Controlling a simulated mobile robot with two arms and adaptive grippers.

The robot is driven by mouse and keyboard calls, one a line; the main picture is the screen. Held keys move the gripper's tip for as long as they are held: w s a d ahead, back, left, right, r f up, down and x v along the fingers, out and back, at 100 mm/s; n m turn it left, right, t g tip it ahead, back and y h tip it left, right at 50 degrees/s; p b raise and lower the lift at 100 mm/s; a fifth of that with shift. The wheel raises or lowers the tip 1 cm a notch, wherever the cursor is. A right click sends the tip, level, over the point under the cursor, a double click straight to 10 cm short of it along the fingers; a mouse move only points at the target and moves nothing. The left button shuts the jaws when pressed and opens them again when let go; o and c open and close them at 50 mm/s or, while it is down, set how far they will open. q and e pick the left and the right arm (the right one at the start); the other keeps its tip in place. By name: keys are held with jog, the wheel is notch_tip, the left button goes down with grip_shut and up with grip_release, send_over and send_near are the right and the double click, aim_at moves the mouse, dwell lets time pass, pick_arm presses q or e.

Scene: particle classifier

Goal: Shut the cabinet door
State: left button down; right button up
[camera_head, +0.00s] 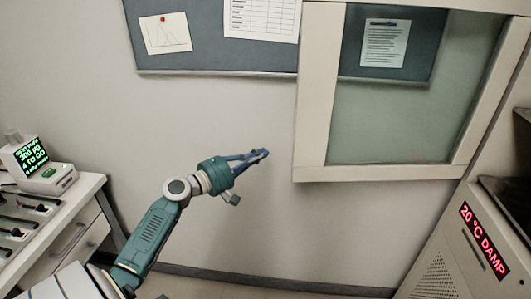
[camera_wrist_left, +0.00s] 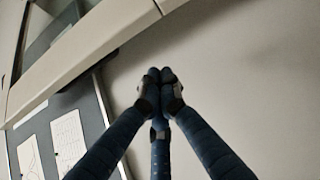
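The cabinet door (camera_head: 311,110) is a pale frame around a clear glass pane, at the upper right of the head view. It stands out in front of the wall, and part of the noticeboard shows through its glass. Its hinge side is not clear. My left gripper (camera_head: 264,153) is left of the door's lower left corner, apart from it in the picture. Its fingertips are together with nothing between them. In the left wrist view, the door frame (camera_wrist_left: 85,50) crosses the upper left, beyond the closed fingertips (camera_wrist_left: 160,75). My right gripper is out of view.
A cabinet or machine with a red display (camera_head: 484,240) reading "20 °C DAMP" stands at the lower right. A white bench (camera_head: 70,215) with drawers and a green-lit device (camera_head: 32,160) is at the left. A noticeboard (camera_head: 200,50) hangs behind. The wall below the door is bare.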

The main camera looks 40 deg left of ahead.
pick_arm(q)
jog(key=p+x, duration=0.3)
jog(key=x, duration=0.7)
jog(key=s+d+p, duration=0.2)
jog(key=s, duration=0.1)
jog(key=shift+s+d+f, duration=0.1)
jog(key=shift+s+d, duration=0.2)
